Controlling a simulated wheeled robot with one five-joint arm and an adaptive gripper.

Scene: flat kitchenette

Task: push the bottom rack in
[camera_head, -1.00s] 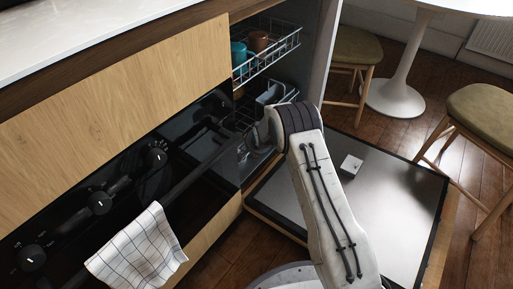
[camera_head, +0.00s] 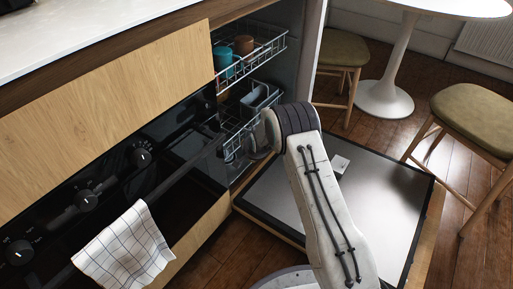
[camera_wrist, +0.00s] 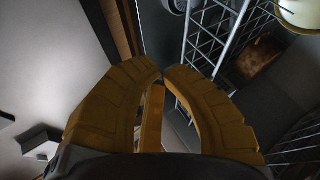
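The bottom rack (camera_head: 238,139) is a wire basket in the open dishwasher, left of my arm in the head view. It sticks out over the lowered door (camera_head: 370,195). Dishes sit in it, including a grey-blue item (camera_head: 254,96). Wire racking (camera_wrist: 213,35) shows close beyond my fingers in the wrist view. My gripper (camera_wrist: 164,73) has two orange-yellow fingers with tips together and nothing visible held between them. I cannot tell whether they touch the wires. In the head view my arm hides the gripper and part of the rack.
The top rack (camera_head: 268,52), holding a teal mug (camera_head: 222,57) and a brown mug (camera_head: 243,45), is also out. An oven with a checked towel (camera_head: 125,250) stands left. Stools (camera_head: 475,115) and a white table (camera_head: 385,98) stand right.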

